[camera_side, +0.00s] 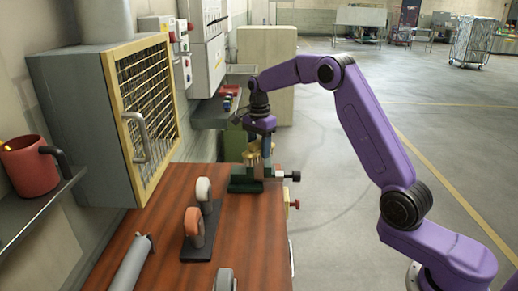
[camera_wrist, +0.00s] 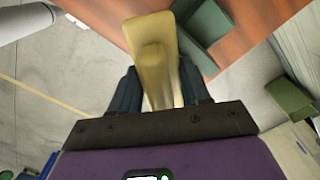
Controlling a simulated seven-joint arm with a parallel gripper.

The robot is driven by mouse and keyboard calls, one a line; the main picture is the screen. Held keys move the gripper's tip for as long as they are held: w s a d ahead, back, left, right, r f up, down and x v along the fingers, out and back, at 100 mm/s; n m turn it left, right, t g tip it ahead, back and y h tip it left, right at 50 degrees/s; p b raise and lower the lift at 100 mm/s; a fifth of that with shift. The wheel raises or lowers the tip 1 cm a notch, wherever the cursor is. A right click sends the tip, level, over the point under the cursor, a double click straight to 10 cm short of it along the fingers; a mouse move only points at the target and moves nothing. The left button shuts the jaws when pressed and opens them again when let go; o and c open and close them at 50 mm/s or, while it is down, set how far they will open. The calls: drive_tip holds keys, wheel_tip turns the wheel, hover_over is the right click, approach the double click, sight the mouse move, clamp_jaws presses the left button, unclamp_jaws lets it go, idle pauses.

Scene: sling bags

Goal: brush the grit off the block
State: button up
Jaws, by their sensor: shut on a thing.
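My gripper (camera_side: 259,146) is over the green vise (camera_side: 245,180) at the far right edge of the wooden bench. In the wrist view its dark fingers are shut on a tan wooden piece, which looks like the brush (camera_wrist: 153,45). The brush runs away from the fingers, with a rounded raised part in its middle. The green vise also shows in the wrist view (camera_wrist: 206,28), beside the brush. The block cannot be told apart from the brush and vise, and no grit can be made out. Contact between brush and block cannot be told.
Two caster wheels, one white (camera_side: 203,190) and one orange (camera_side: 194,227), stand on a dark base on the bench (camera_side: 255,240). A grey cylinder (camera_side: 131,262) lies at the front. A caged grey cabinet (camera_side: 85,115) and a shelf with a red mug (camera_side: 29,165) are left.

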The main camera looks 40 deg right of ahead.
drive_tip(key=shift+r, duration=2.7)
drive_tip(key=shift+w+r, duration=0.1)
drive_tip(key=shift+r, duration=1.4)
